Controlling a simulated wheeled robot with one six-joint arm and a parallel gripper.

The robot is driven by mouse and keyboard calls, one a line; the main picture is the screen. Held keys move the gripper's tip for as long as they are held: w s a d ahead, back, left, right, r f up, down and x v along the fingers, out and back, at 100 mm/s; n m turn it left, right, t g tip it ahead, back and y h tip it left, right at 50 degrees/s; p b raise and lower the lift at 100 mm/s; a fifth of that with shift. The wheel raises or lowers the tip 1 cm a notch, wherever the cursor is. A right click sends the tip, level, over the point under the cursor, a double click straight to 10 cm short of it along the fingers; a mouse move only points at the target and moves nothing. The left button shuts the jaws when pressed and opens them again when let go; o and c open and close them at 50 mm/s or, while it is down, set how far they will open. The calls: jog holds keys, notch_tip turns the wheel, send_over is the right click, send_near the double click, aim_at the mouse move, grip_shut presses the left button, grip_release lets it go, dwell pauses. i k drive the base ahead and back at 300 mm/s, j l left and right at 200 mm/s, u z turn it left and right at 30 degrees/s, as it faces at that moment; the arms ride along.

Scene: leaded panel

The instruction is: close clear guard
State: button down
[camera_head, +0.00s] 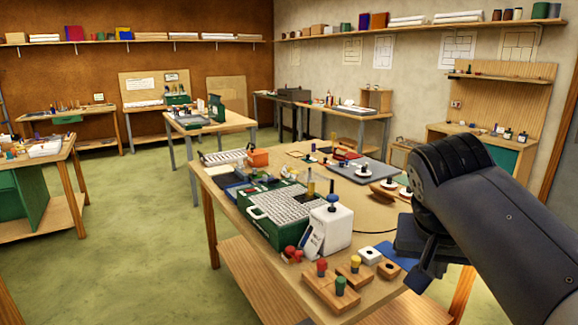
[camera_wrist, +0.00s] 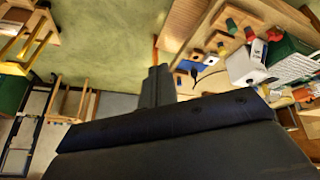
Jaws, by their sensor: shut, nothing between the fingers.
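I cannot make out a clear guard for certain in either view. A green box (camera_head: 264,231) with a white gridded top stands on the near workbench (camera_head: 226,190); its green side also shows at the right of the wrist view (camera_wrist: 287,47). A white block (camera_head: 336,232) with a blue knob stands beside it, and shows in the wrist view (camera_wrist: 240,66). My gripper (camera_head: 418,280) is at the bench's right front, apart from these things. In the wrist view its fingers (camera_wrist: 158,72) are together and empty.
Wooden blocks with red, yellow and green knobs (camera_head: 335,287) lie at the bench's front, close to my gripper. A grey plate (camera_head: 362,173) lies farther back. Green floor (camera_head: 130,230) is open on the left.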

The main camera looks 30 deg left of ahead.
aim_at(289, 170)
jog(key=j+z, duration=0.35)
jog(key=j, duration=1.9)
jog(key=i+j+z, duration=0.1)
jog(key=j, duration=0.4)
jog(key=i+j+z, duration=0.15)
jog(key=j, duration=0.4)
jog(key=i+j+z, duration=0.1)
jog(key=j, duration=0.45)
jog(key=i+j+z, duration=0.15)
jog(key=j, duration=0.4)
jog(key=i+j+z, duration=0.15)
jog(key=i+j, duration=0.5)
